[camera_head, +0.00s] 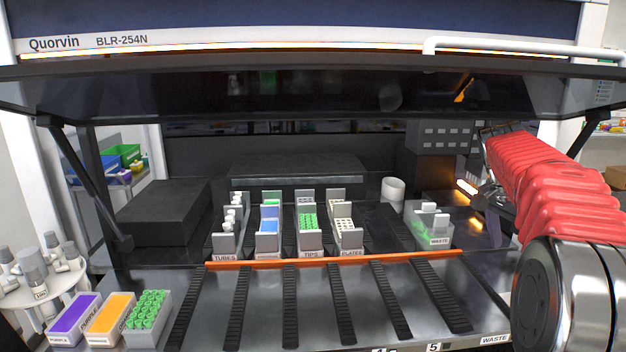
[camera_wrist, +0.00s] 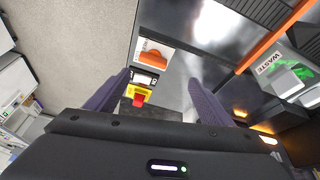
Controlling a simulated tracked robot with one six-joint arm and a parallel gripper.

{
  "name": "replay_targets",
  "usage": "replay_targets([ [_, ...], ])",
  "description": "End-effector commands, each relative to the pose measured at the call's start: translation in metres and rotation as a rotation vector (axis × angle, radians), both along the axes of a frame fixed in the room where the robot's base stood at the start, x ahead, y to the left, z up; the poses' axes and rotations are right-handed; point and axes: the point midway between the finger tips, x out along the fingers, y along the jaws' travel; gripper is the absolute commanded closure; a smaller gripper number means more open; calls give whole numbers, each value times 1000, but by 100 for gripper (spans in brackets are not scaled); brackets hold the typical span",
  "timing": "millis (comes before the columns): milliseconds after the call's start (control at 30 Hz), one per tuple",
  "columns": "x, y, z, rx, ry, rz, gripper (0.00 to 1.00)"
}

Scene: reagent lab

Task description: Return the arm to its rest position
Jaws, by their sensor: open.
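My arm, in a red ribbed sleeve, reaches in from the right of the head view toward the right side of the machine's open front. My gripper (camera_wrist: 165,100) shows in the wrist view with its two dark purple fingers spread apart. Nothing is between the fingers that I can see as held. In the head view the gripper itself is hidden or too dark to make out.
The machine's deck holds several racks, marked tubes (camera_head: 224,245), tips (camera_head: 309,243) and plates (camera_head: 347,236). A waste bin (camera_head: 432,228) stands at the right, also in the wrist view (camera_wrist: 285,77). An orange bar (camera_head: 330,261) crosses the front. Purple (camera_head: 74,322) and orange (camera_head: 110,320) boxes sit front left.

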Motion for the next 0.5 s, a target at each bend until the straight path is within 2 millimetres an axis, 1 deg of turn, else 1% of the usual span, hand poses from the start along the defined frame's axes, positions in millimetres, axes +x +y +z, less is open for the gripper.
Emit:
replay_targets([
  [33, 0, 3, -12, 11, 22, 43, 25],
  [100, -2, 8, -25, 26, 47, 111, 25],
  [167, -6, 14, -34, 39, 64, 174, 25],
  [267, -14, 29, -46, 56, 86, 279, 25],
  [367, -25, 49, -54, 70, 98, 391, 25],
  [500, -44, 83, -63, 84, 108, 553, 25],
])
